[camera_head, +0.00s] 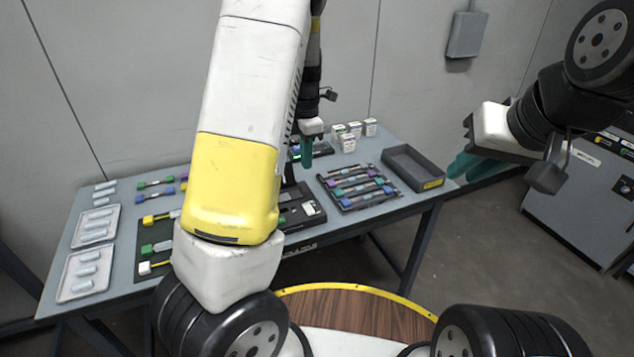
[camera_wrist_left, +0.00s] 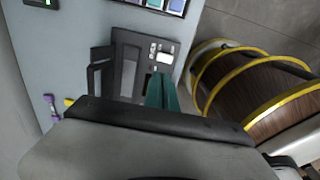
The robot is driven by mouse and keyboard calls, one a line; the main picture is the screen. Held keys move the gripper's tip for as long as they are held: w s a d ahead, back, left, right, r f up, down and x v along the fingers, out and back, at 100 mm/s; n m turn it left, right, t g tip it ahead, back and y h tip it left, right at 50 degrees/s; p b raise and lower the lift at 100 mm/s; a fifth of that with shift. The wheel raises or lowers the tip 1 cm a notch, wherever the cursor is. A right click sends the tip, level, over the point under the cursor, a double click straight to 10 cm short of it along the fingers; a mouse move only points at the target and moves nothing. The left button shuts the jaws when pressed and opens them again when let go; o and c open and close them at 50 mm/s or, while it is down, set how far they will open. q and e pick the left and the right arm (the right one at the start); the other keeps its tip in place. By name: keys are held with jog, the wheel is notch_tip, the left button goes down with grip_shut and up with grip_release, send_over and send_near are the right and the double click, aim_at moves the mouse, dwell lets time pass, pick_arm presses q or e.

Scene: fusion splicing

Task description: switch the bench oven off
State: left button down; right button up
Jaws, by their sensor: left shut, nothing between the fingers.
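A dark unit with a small green light (camera_head: 318,149) stands at the back of the bench; its corner and lit green patch show in the left wrist view (camera_wrist_left: 47,3). A black device with a grey panel and white buttons (camera_head: 308,208) lies nearer the front, also in the left wrist view (camera_wrist_left: 130,75). I cannot tell for certain which is the oven. My left gripper (camera_head: 307,160) has its teal fingers shut and empty, pointing down; in the left wrist view they (camera_wrist_left: 162,92) overlap the device's near edge. My right gripper (camera_head: 470,165) hangs off the bench's right end; its finger gap is unclear.
A rack of coloured cassettes (camera_head: 358,187) and an empty dark tray (camera_head: 413,167) lie at the right. Small white boxes (camera_head: 348,143) stand behind them. Two pale trays (camera_head: 85,275) and a dark mat (camera_head: 150,240) lie left. My left arm hides the bench's middle.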

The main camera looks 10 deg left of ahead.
aim_at(308, 206)
pick_arm(q)
notch_tip(308, 206, down, 14)
jog(key=shift+r, duration=0.1)
dwell(0.7)
jog(key=shift+f, duration=0.3)
jog(key=shift+s, duration=0.1)
